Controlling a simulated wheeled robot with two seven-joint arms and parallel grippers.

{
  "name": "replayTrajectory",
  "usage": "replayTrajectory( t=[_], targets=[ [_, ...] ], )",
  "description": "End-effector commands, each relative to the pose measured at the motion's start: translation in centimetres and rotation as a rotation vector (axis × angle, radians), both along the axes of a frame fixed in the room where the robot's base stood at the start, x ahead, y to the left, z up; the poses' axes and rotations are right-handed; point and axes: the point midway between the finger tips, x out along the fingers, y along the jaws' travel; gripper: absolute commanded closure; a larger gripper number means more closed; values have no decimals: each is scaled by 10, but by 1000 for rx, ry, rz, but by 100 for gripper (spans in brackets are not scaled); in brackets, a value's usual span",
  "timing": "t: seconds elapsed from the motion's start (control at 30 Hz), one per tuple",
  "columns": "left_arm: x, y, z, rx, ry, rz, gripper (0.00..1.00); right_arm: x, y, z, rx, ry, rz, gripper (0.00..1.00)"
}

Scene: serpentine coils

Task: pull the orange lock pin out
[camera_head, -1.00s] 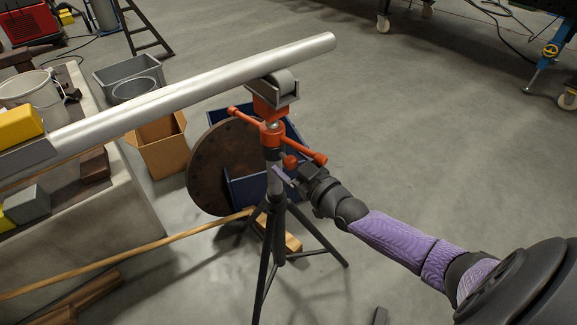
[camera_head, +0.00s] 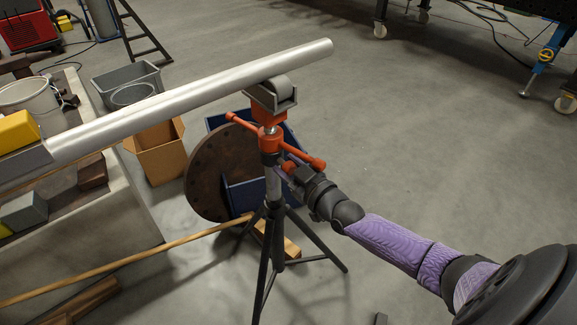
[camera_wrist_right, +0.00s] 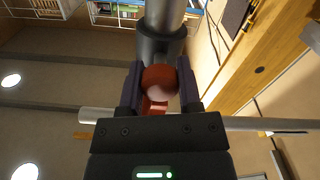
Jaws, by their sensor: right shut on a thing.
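The orange lock pin shows its round knob (camera_wrist_right: 160,82) in the right wrist view, at the collar of the dark stand post. My right gripper (camera_wrist_right: 159,88) is shut on it, one dark finger on each side. In the head view the gripper (camera_head: 290,168) is at the post, just below the orange handles (camera_head: 272,139), and mostly hides the knob. The pin's shaft inside the post is hidden. The tripod stand (camera_head: 272,185) is upright, with a roller head under a long metal pipe (camera_head: 200,102). My left gripper is not in view.
A rusty round flange (camera_head: 212,180) and blue crate (camera_head: 240,194) stand behind the tripod. A cardboard box (camera_head: 158,160) is left of them, by the bench (camera_head: 135,208). A wooden pole lies low across the left. The floor (camera_head: 430,150) at right is largely clear.

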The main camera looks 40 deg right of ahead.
Motion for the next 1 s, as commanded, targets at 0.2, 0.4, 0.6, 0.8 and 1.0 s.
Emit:
replayTrajectory(
  t=[0.2,0.4,0.6,0.8,1.0],
  targets=[
    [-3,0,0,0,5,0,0,0,0,0,0,0,0,100],
    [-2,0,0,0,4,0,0,0,0,0,0,0,0,100],
    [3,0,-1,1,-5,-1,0,0,0,0,0,0,0,100],
    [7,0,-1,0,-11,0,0,0,0,0,0,0,0,100],
    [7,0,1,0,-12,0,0,-2,0,1,-1,1,0,100]
  ],
)
